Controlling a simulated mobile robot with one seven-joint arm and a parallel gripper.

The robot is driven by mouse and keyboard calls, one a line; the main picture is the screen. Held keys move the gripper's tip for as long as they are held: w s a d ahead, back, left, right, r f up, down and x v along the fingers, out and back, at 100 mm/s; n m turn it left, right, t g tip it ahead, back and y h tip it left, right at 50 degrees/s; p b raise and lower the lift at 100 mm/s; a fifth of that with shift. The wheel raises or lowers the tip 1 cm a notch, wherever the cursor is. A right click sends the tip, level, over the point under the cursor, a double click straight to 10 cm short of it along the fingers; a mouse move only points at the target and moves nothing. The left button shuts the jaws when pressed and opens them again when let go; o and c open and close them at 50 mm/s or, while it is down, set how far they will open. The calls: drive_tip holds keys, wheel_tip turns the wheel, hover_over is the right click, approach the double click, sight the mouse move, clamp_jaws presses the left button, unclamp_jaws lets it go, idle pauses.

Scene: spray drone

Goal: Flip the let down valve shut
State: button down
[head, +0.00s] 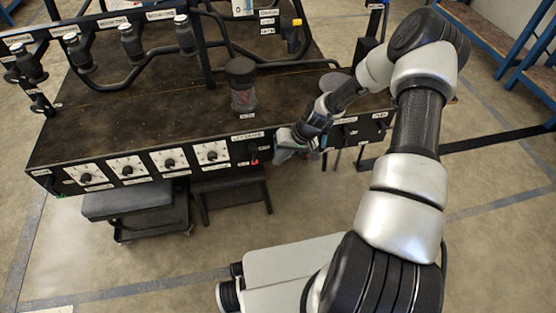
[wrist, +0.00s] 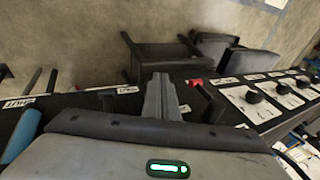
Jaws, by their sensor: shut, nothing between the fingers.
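The front panel of the bench has a small black and red fitting (head: 253,156) below a white label (head: 247,136) that is too small to read surely; I cannot tell for certain that it is the let down valve. In the wrist view, a black lever (wrist: 208,97) and a red piece (wrist: 194,82) show just right of my gripper (wrist: 160,82). My gripper (head: 283,154) is shut and empty at the panel's front, right of the fitting in the head view. I see no clear contact. A blue handle (wrist: 20,136) lies at the left of the wrist view, near a SHUT label (wrist: 18,102).
Several dials on white plates (head: 169,161) line the panel to the left. A dark jar (head: 242,86) stands on the bench top (head: 150,110). A black stool (head: 228,182) and a cart (head: 130,200) stand below the panel. The floor in front is partly free.

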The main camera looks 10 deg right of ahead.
drive_tip(key=s+d+p, duration=0.1)
drive_tip(key=d, duration=0.8)
drive_tip(key=shift+s+d, duration=0.2)
drive_tip(key=shift+s, duration=0.2)
